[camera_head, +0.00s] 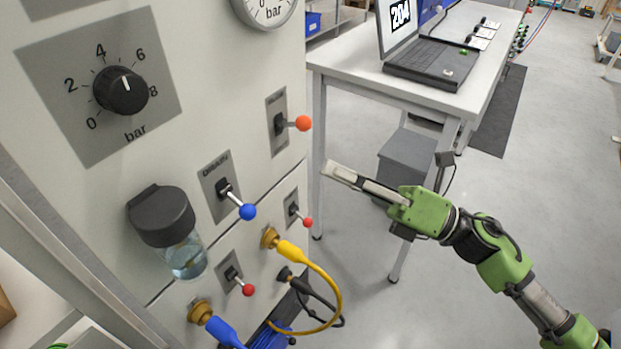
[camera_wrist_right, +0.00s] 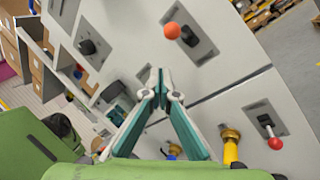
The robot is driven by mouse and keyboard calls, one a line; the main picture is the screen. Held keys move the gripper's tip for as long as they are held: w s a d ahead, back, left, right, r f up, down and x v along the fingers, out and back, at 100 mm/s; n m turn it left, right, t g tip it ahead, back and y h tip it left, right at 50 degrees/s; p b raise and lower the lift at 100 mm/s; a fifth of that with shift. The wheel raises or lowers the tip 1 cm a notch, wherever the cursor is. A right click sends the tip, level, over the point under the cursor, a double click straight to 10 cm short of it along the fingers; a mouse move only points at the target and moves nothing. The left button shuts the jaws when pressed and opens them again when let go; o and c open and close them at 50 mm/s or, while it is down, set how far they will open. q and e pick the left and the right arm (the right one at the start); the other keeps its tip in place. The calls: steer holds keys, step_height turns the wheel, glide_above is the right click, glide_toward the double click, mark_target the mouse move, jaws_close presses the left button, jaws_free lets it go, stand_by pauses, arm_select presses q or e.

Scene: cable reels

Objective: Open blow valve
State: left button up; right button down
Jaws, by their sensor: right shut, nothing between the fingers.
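The orange-ball lever (camera_head: 303,123) sticks out of a grey plate at the right of the panel in the head view. Its label is too small to read surely. It also shows at the top of the right wrist view (camera_wrist_right: 172,30). My right gripper (camera_head: 328,168) is shut and empty, right of the panel and below the orange ball in the head view, apart from it. Its closed fingertips (camera_wrist_right: 160,78) show below the orange ball in the wrist view. A blue-ball lever (camera_head: 247,211) sits lower left on the panel. My left gripper is not in view.
Two small red-ball levers (camera_head: 308,222) (camera_head: 248,289) and yellow (camera_head: 290,252) and blue (camera_head: 222,331) hose connectors sit lower on the panel. A pressure knob (camera_head: 121,90) is upper left. A table (camera_head: 345,62) with a laptop (camera_head: 432,62) stands behind.

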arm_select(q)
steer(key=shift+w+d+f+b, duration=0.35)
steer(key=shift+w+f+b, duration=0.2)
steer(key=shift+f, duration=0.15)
arm_select(e)
steer(key=s+d, duration=0.1)
steer(key=d+r, duration=0.1)
steer(key=d, duration=0.1)
steer(key=shift+s+d+r, duration=0.1)
steer(key=shift+s+r, duration=0.1)
steer(key=shift+s, duration=0.2)
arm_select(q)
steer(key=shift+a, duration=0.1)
